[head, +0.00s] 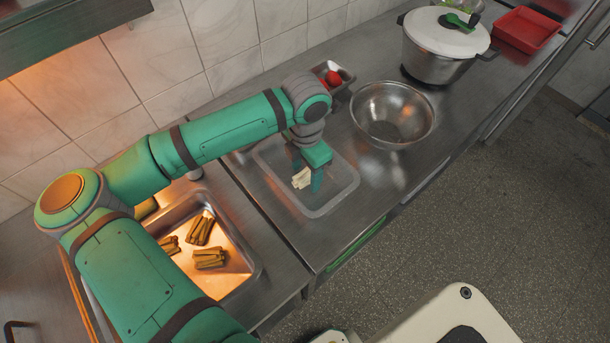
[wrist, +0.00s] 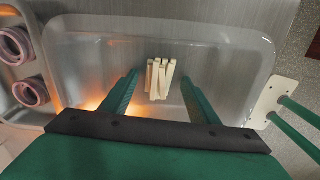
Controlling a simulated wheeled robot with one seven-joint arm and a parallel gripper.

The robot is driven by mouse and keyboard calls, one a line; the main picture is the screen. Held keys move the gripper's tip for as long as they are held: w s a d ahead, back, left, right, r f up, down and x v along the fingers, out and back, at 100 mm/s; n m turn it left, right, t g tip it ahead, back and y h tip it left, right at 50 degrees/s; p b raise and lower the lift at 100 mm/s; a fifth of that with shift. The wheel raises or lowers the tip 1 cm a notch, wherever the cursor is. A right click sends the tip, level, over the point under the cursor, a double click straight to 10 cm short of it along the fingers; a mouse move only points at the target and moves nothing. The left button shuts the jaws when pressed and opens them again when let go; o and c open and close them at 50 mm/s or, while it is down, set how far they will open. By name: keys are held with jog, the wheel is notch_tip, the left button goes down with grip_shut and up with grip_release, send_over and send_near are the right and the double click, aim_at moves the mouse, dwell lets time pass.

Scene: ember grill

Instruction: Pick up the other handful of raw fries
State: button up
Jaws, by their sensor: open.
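A bundle of pale raw fries (head: 301,179) lies in a clear, shallow plastic tray (head: 338,199) on the steel counter. In the wrist view the raw fries (wrist: 160,78) show ahead of and between the fingers, inside the tray (wrist: 230,50). My gripper (head: 310,182) is over the tray, pointing down, with its fingers beside the fries. In the wrist view my gripper (wrist: 158,92) is open, a finger on each side, and nothing is held. Whether the fingertips touch the tray floor I cannot tell.
A lit steel pan (head: 256,262) at the left holds several browned fry bundles (head: 208,258). A steel bowl (head: 393,114) and a lidded pot (head: 440,45) stand to the right. A small container with a red item (head: 333,77) sits by the wall.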

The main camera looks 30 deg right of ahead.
jog(key=c, duration=1.1)
jog(key=shift+w+a, duration=0.1)
jog(key=shift+r, duration=0.1)
